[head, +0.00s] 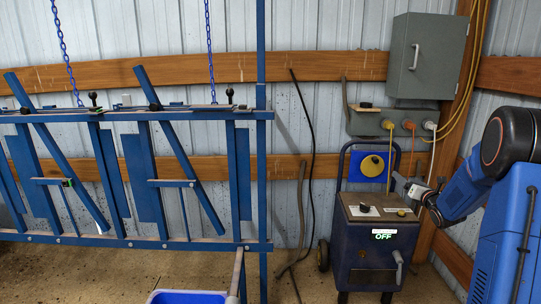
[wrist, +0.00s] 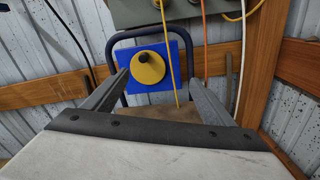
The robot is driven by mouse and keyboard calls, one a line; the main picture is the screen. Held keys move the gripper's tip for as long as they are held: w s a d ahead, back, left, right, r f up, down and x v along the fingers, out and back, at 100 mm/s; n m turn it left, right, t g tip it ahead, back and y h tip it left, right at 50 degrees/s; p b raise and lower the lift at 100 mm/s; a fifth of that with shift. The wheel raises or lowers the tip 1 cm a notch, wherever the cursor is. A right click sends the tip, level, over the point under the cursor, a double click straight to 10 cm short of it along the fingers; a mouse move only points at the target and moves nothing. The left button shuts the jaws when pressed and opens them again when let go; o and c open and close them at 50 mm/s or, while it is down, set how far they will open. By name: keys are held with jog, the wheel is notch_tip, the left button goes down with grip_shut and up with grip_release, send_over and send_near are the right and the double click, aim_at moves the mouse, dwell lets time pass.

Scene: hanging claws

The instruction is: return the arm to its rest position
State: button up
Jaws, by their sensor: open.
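My arm reaches in from the right edge in the head view, its blue and black links bent beside a blue housing. My gripper (head: 411,187) is just right of and above the top of the dark control cart. In the wrist view my gripper (wrist: 158,80) has its two fingers spread apart with nothing between them. Beyond the fingers is a blue plate with a yellow disc (wrist: 148,68) and dark knob. The same yellow disc (head: 372,166) shows in the head view, left of my gripper. I cannot tell the exact gap between gripper and cart.
The control cart (head: 377,236) has a lit OFF display. A grey box (head: 426,56) and hanging cables are on the wall above. A wooden post (head: 440,180) stands close behind my arm. Blue gates (head: 130,180) fill the left. A blue bin (head: 187,297) stands front centre.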

jog(key=s+a+r+m+g+h, duration=0.1)
jog(key=s+a+r+m+g, duration=0.1)
jog(key=s+a+m, duration=0.5)
jog(key=s+a+r+m+g+h, duration=0.1)
jog(key=s+a+r+m+g, duration=0.15)
jog(key=s+m, duration=0.4)
jog(key=s+a+r+m+g+h, duration=0.15)
jog(key=s+a+m, duration=0.35)
jog(key=s, duration=0.5)
jog(key=s+a+f+m+g+y, duration=0.1)
jog(key=s+a+m, duration=0.3)
jog(key=s, duration=0.7)
jog(key=s+a+f+m+g+y, duration=0.1)
jog(key=s+a+f+m+g, duration=0.2)
jog(key=s, duration=0.9)
jog(key=s+a+f+m+g+y, duration=0.1)
jog(key=s+a+f+m+g, duration=0.2)
jog(key=s+a+m, duration=0.3)
jog(key=s+m, duration=0.1)
jog(key=s, duration=0.4)
jog(key=shift+s+a, duration=0.2)
jog(key=shift+a, duration=0.2)
jog(key=shift+y, duration=0.25)
